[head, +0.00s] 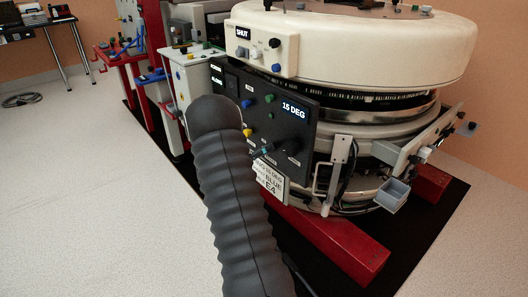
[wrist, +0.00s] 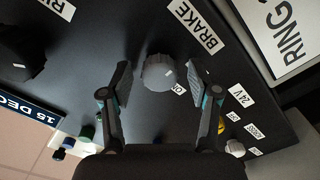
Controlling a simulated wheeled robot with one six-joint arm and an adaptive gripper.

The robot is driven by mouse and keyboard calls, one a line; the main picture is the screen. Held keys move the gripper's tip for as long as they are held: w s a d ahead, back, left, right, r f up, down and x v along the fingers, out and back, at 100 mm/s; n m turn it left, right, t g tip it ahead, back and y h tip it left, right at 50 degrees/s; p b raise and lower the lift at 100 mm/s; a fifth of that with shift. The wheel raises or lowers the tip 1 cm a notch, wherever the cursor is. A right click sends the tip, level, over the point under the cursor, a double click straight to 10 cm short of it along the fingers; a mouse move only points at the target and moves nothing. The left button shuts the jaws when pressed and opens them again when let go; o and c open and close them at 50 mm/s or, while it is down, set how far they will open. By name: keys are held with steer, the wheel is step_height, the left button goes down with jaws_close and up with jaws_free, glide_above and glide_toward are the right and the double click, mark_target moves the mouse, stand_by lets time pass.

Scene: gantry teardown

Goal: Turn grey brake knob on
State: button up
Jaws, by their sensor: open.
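The grey brake knob (wrist: 160,73) sits on a black panel in the wrist view, near a white label reading BRAKE (wrist: 196,24). A small label beside the knob is partly hidden by it and seems to begin with O. My gripper (wrist: 160,82) is open, with one finger on each side of the knob and a visible gap on both sides. I cannot tell how deep the fingertips reach along the knob.
A larger black knob (wrist: 22,52) is on the panel at left in the wrist view. Small buttons and a 24V label (wrist: 240,95) lie near the fingers. In the head view, the big cream ring (head: 350,35) stands above the panel, and red beams (head: 345,245) lie on the floor.

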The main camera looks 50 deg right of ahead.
steer(key=c, duration=1.2)
steer(key=shift+o, duration=0.2)
steer(key=shift+m+b, duration=0.35)
steer(key=shift+m, duration=0.05)
steer(key=shift+s+m+b, duration=0.15)
steer(key=shift+m+b, duration=5.95)
steer(key=shift+m, duration=2.5)
